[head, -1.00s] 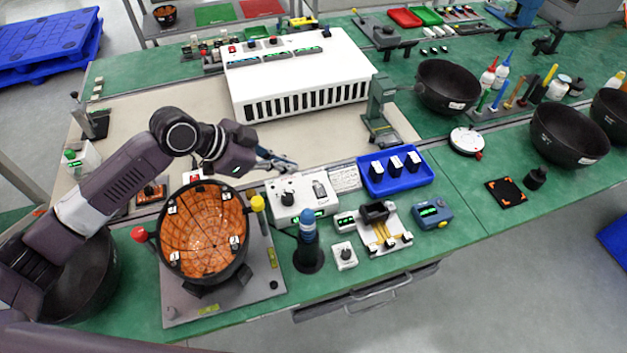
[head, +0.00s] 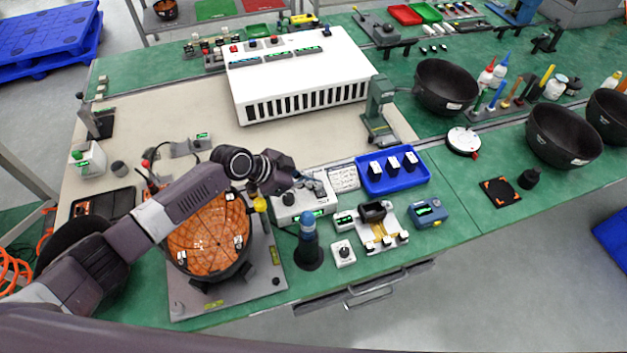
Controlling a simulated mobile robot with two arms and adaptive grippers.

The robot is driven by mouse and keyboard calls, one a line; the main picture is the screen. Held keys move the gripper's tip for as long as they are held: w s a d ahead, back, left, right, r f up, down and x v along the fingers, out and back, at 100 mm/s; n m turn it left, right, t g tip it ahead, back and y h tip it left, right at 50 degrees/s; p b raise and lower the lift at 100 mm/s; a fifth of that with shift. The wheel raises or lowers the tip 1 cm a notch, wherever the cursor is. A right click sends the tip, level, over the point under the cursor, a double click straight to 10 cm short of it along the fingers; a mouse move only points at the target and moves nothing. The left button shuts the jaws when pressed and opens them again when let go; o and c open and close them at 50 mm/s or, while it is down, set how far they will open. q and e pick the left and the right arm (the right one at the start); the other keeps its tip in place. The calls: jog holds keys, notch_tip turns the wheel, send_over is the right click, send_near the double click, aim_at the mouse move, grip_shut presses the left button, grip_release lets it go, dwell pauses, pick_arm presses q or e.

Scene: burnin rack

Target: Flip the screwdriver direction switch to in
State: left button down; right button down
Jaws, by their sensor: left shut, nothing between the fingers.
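A blue-and-black tool that looks like the electric screwdriver (head: 308,239) stands upright in a dark round holder at the bench's front. Behind it is a white control box (head: 303,212) with a dark knob on top and a green display on its front. My left gripper (head: 312,184) is shut and empty, low over the right part of the box's top. It covers the part of the box top where a rocker-like switch showed earlier, so that switch's position is hidden. I cannot tell whether the fingertips touch the box. My right gripper is out of view.
A round orange-lined fixture (head: 208,240) stands under my left forearm. A large white slotted unit (head: 300,80) stands behind.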

pick_arm(q)
jog(key=shift+f, duration=0.1)
jog(key=shift+f+b, duration=0.2)
jog(key=shift+b, duration=0.3)
jog(key=shift+w+f+b, duration=0.15)
jog(key=shift+f+b, duration=0.1)
jog(key=shift+b, duration=0.35)
jog(key=shift+r+p, duration=0.3)
jog(key=shift+p, duration=0.1)
jog(key=shift+s+d+r+p, duration=0.1)
jog(key=shift+s+d+p, duration=0.15)
jog(key=shift+s+p, duration=0.55)
